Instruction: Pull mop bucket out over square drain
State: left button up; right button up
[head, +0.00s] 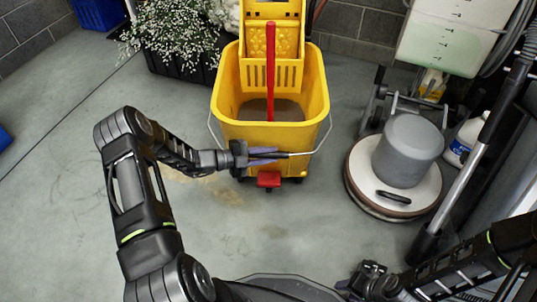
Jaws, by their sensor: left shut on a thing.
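The yellow mop bucket (230,105) stands upright on the floor at the top centre of the head view, with dark liquid inside. A red handle rises from it and a red pedal (268,180) sits low on its front. My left gripper (275,154) is at the bucket's front, shut on its thin wire handle (322,142), which loops around the front. My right gripper (365,277) is low at the bottom right, away from the bucket; its fingers are too small to read. I see no square drain in this view.
A round floor machine (408,150) stands close to the bucket's right, with a white jug (464,138) behind it. A black planter with white flowers (172,42) is at the back left. The grey floor (55,210) in front and left is clear, with brownish stains near the bucket.

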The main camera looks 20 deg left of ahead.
pick_arm(q)
grip_shut()
dwell(0.9)
